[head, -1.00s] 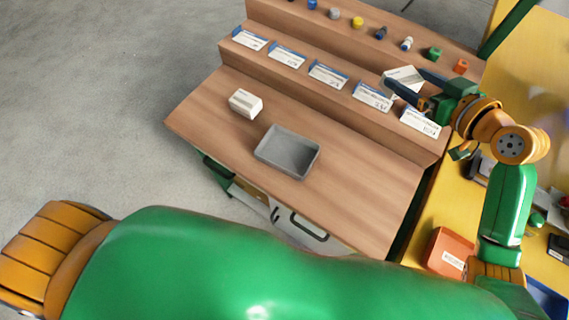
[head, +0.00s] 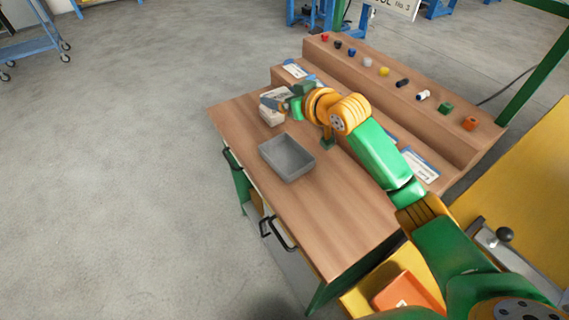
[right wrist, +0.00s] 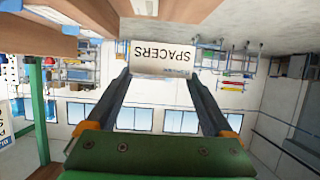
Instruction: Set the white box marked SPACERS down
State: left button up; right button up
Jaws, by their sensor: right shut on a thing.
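The white box marked SPACERS (right wrist: 163,57) is between the fingertips of my right gripper (right wrist: 160,75) in the right wrist view, its lettering upside down there. In the head view my right gripper (head: 272,103) is at the far left end of the wooden bench (head: 340,225), shut on this box (head: 277,92). White surface also shows just below the fingers (head: 271,117), where another white box stood. I cannot tell whether the held box touches it. My left gripper is out of view.
An empty grey tray (head: 290,157) is on the bench just in front of the right gripper. Stepped shelves behind hold labels and several small coloured parts. My right arm hides part of the shelves. The bench's near right part is clear.

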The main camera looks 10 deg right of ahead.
jog(key=s+f, duration=0.2)
jog(key=s, duration=0.1)
jog(key=s+d+f, duration=0.1)
jog(key=s+f, duration=0.4)
jog(key=s, duration=0.2)
jog(key=shift+d+f, duration=0.35)
jog(key=f+b, duration=0.1)
jog(key=f, duration=0.2)
jog(key=shift+s+f, duration=0.1)
jog(key=shift+s, duration=0.1)
jog(key=shift+f, duration=0.3)
jog(key=o, duration=1.2)
jog(key=shift+o, duration=0.2)
jog(key=p+v, duration=0.1)
jog(key=v, duration=1.1)
